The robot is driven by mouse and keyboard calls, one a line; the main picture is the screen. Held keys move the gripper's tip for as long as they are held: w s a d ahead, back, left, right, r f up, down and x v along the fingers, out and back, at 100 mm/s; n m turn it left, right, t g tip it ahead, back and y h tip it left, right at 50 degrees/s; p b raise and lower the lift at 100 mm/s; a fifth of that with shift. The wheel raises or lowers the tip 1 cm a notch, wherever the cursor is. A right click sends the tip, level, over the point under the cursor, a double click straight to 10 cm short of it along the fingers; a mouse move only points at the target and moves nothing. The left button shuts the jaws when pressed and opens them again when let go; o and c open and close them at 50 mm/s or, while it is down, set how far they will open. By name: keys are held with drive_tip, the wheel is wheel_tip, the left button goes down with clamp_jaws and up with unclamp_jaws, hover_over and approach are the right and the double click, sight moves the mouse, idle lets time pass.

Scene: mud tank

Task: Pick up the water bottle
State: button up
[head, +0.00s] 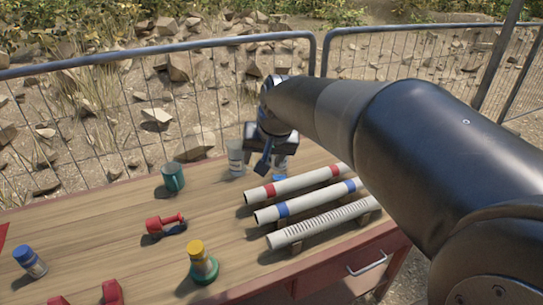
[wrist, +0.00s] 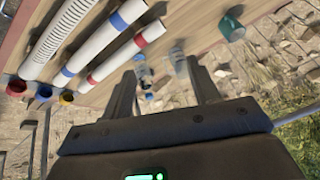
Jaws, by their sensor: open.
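A small clear bottle with blue parts, which looks like the water bottle (wrist: 147,78), stands at the far edge of the table in the wrist view. It shows between the two fingers of my gripper (wrist: 163,76), nearer the left finger. My gripper is open and empty, with the bottle beyond its fingertips. In the head view my gripper (head: 266,160) hangs over the back of the table and hides part of the clear bottle (head: 280,163) behind it. A clear cup-like container (wrist: 178,63) stands beside the bottle and also shows in the head view (head: 236,158).
Three pipes, including a red-banded one (head: 297,185), lie right of my gripper in the head view. A metal fence (head: 150,55) runs behind the table (head: 110,215).

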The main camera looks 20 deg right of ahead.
drive_tip(key=w+d+f+m+h, duration=0.2)
drive_tip(key=w+d+f, duration=0.2)
drive_tip(key=w+d, duration=0.65)
drive_tip(key=w+d+f+m+h, duration=0.3)
drive_tip(key=w+d+f, duration=0.15)
drive_tip(key=w, duration=1.05)
drive_tip(key=shift+g, duration=0.4)
drive_tip(key=x, duration=1)
drive_tip(key=shift+w+d, duration=0.2)
drive_tip(key=shift+w, duration=0.2)
clamp_jaws()
